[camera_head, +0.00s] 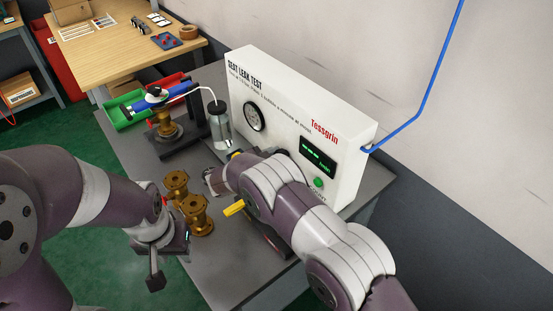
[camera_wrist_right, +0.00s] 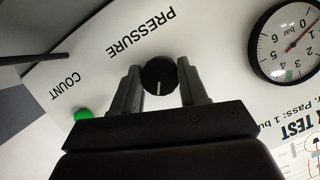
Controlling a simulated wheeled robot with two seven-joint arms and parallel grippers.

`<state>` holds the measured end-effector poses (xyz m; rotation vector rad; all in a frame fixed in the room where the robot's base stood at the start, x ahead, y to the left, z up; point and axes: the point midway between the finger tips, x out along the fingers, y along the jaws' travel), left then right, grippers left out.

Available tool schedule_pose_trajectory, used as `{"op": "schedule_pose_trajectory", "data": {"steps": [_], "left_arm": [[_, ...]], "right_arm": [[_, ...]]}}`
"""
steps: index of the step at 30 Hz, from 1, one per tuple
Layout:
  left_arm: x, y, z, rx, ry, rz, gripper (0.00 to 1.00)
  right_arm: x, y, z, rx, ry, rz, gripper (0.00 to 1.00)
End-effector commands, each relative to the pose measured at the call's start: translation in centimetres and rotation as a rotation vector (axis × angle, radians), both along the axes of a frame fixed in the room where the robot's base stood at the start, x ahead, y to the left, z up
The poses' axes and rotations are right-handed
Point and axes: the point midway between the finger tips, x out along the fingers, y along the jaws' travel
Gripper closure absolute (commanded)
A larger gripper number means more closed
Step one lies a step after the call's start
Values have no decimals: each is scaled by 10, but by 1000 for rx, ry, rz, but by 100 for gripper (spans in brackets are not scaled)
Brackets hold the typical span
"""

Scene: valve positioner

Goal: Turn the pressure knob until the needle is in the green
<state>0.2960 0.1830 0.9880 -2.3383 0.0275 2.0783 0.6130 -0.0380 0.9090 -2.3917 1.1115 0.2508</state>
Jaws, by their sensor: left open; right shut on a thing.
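The black pressure knob (camera_wrist_right: 158,77) with a white mark is on the white test panel in the right wrist view, beside the word PRESSURE. My right gripper (camera_wrist_right: 159,70) is shut on it, one finger on each side. In the head view my right arm hides the knob. The round gauge (camera_wrist_right: 287,42) is cut off by the right edge of the wrist view; its red needle points to the upper right, near the low numbers. The gauge also shows in the head view (camera_head: 254,117). My left gripper (camera_head: 168,262) is open and empty, at the bench's left edge.
The test box (camera_head: 300,110) stands on the grey bench (camera_head: 215,270). Brass valve bodies (camera_head: 197,213) stand between my arms. A green button (camera_wrist_right: 83,114) is near the knob.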

Motion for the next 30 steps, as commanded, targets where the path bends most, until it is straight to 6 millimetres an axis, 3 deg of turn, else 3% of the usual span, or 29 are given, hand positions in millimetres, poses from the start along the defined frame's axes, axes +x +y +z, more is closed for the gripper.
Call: {"op": "schedule_pose_trajectory", "data": {"steps": [7,8,9,10,20,30], "left_arm": [[0,0,0,0,0,0,57],[0,0,0,0,0,0,57],[0,0,0,0,0,0,57],[0,0,0,0,0,0,57],[0,0,-1,0,0,0,57],[0,0,-11,0,0,0,57]], "right_arm": [[0,0,1,-1,-1,1,87],[0,0,1,-1,-1,1,50],[0,0,1,-1,0,0,37],[0,0,1,-1,0,0,31],[-3,4,2,-1,0,1,31],[-44,46,24,-1,0,2,31]]}}
